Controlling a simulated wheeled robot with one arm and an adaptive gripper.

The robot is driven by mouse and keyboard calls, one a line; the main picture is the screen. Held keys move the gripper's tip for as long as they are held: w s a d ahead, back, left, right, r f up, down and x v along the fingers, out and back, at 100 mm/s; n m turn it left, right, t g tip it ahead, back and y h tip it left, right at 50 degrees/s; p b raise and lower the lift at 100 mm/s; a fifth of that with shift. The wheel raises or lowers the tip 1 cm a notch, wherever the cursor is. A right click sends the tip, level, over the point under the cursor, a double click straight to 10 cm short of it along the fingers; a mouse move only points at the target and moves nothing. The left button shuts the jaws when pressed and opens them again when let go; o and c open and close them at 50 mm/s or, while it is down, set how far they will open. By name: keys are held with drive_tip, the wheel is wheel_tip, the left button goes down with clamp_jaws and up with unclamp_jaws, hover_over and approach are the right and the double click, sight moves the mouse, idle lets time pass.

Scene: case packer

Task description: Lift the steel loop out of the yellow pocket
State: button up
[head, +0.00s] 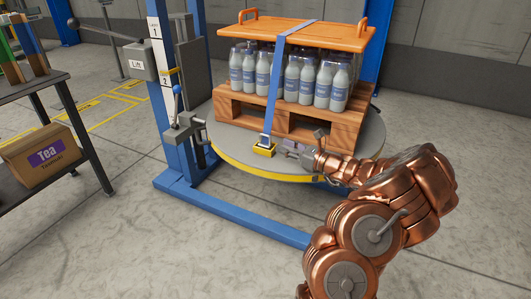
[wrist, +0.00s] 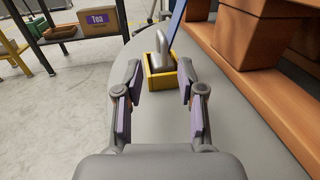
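The yellow pocket (head: 264,151) is a small open-topped box near the rim of the round grey platform. It also shows in the wrist view (wrist: 160,83). The steel loop (wrist: 156,62) stands in it, its grey upper part above the pocket's rim; its lower end is hidden inside. In the head view the loop (head: 265,139) is at the lower end of a blue strap. My gripper (head: 287,150) is just right of the pocket there. In the wrist view my gripper (wrist: 159,85) is open and empty, its fingers to either side of the pocket, not visibly touching it.
A wooden pallet (head: 230,109) of capped bottles stands on the platform (head: 232,152), close to my gripper's right in the wrist view. An orange board (head: 335,36) tops the bottles, with the blue strap (head: 273,90) over it. A lever (head: 178,100) stands left of the platform.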

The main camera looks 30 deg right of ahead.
sight(270, 144)
drive_tip(key=shift+d+f, duration=0.25)
drive_tip(key=shift+d, duration=0.05)
drive_tip(key=shift+w+a, duration=0.1)
drive_tip(key=shift+w, duration=0.25)
drive_tip(key=shift+b+x, duration=1.35)
drive_tip(key=shift+x, duration=2.15)
clamp_jaws()
